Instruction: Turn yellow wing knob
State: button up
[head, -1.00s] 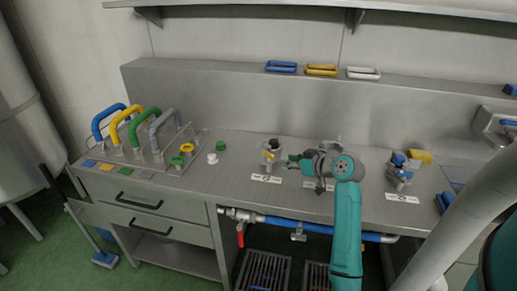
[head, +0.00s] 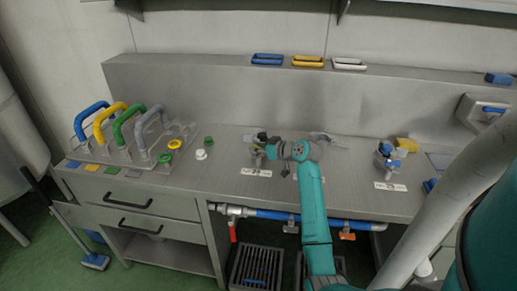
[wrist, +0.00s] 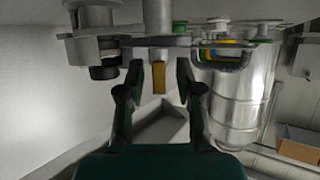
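The yellow wing knob (wrist: 159,78) shows in the wrist view as a narrow upright yellow piece below a grey shaft. It stands between the two fingers of my gripper (wrist: 160,72), with a gap visible on each side. My gripper is open around the knob and does not appear to touch it. In the head view my gripper (head: 262,149) is at the left fixture on the steel bench (head: 225,180), above its white label (head: 256,172). The knob is hidden there behind my gripper and arm.
A dark round fitting (wrist: 103,72) sits left of the fingers in the wrist view. The right fixture (head: 388,158) has blue parts, with a yellow block (head: 406,144) behind it. Coloured hoop handles (head: 118,122) stand at the left. A red lever (head: 233,231) hangs under the bench.

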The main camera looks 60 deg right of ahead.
grip_shut()
